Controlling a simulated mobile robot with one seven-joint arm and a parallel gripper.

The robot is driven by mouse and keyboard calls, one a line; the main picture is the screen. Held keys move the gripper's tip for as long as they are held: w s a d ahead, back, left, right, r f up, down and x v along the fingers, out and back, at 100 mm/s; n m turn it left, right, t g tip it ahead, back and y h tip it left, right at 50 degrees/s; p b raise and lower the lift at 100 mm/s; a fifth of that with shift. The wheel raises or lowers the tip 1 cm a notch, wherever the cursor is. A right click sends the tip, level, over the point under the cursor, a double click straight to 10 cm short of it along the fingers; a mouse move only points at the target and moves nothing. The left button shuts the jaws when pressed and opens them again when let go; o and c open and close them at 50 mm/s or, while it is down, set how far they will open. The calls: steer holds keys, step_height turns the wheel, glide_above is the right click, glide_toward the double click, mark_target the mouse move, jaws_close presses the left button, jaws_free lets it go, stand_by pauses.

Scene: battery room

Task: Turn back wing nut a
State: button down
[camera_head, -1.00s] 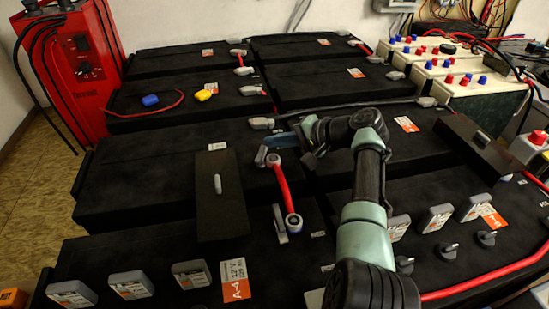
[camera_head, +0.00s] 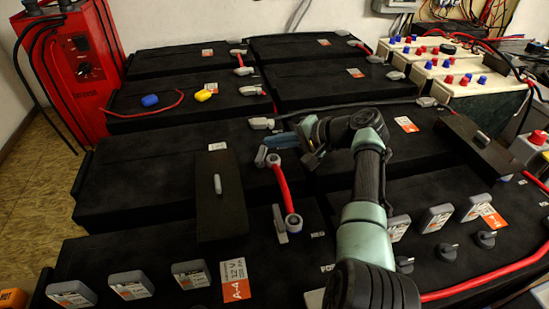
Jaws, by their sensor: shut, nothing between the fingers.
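A red cable link (camera_head: 284,190) joins two terminals on the black batteries in the middle. A grey upright piece that looks like a wing nut (camera_head: 261,156) stands beside the link's upper end. A second grey winged piece (camera_head: 279,224) stands beside the link's lower end. I cannot read which one is a. My gripper (camera_head: 277,140), with blue fingers, is shut and empty just above and right of the upper piece. Its fingertips look apart from that piece, though the depth is hard to judge. The arm hides part of the battery tops behind it.
A black cover with a grey handle (camera_head: 218,185) lies left of the link. Grey caps (camera_head: 191,273) line the front battery. Blue and yellow pieces (camera_head: 206,95) lie on a battery behind. A red charger (camera_head: 77,65) stands at left. A red cable (camera_head: 490,278) runs along the right.

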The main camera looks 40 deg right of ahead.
steer(key=shift+a+r+p, duration=0.1)
steer(key=shift+a+p, duration=0.25)
steer(key=shift+p, duration=0.45)
